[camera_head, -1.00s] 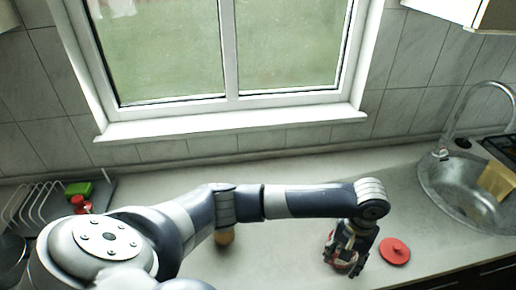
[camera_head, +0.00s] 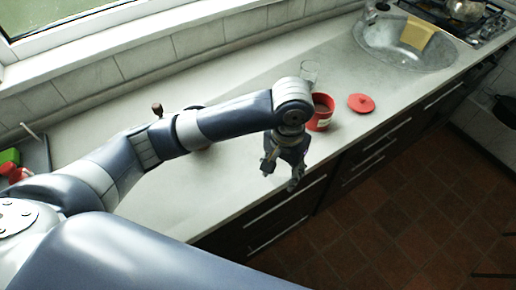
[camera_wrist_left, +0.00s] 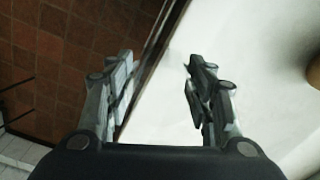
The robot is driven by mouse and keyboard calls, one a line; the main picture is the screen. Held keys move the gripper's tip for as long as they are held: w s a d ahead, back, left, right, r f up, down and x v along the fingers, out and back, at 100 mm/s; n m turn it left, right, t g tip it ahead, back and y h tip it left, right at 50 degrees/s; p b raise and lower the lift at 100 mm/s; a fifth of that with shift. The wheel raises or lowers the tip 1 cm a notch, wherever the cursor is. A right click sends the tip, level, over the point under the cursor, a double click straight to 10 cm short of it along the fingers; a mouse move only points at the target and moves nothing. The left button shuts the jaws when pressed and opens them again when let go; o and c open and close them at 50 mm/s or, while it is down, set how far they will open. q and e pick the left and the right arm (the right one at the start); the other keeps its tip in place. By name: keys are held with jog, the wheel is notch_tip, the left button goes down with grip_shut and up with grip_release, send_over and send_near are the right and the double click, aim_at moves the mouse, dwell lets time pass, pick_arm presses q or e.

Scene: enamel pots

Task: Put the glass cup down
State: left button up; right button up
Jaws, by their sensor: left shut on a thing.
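A clear glass cup (camera_head: 310,72) stands on the counter (camera_head: 340,65), just behind a red cup (camera_head: 321,112). My left gripper (camera_head: 284,174) is in front and to the left of the red cup, near the counter's front edge in the picture. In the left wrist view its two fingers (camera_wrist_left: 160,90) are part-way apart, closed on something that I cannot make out. Through the gap I see the counter edge and pale counter top. My right gripper is not in view.
A red lid (camera_head: 361,103) lies to the right of the red cup. The round metal sink (camera_head: 375,45) is at the back right. Drawers and the tiled floor (camera_head: 400,220) lie below the front edge. The counter left of the arm is mostly clear.

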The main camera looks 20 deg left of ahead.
pick_arm(q)
jog(key=p, duration=0.2)
send_over(261, 154)
jog(key=shift+s+d+f, duration=0.1)
jog(key=shift+d+f, duration=0.1)
jog(key=shift+f, duration=0.3)
jog(key=shift+a+f, duration=0.1)
notch_tip(261, 154, down, 3)
jog(key=shift+r+p, duration=0.1)
jog(key=shift+p, duration=0.25)
jog(key=shift+f, duration=0.3)
jog(key=shift+f, duration=0.15)
jog(key=o, duration=1)
jog(key=shift+o, duration=0.5)
notch_tip(261, 154, up, 12)
jog(key=b, duration=0.2)
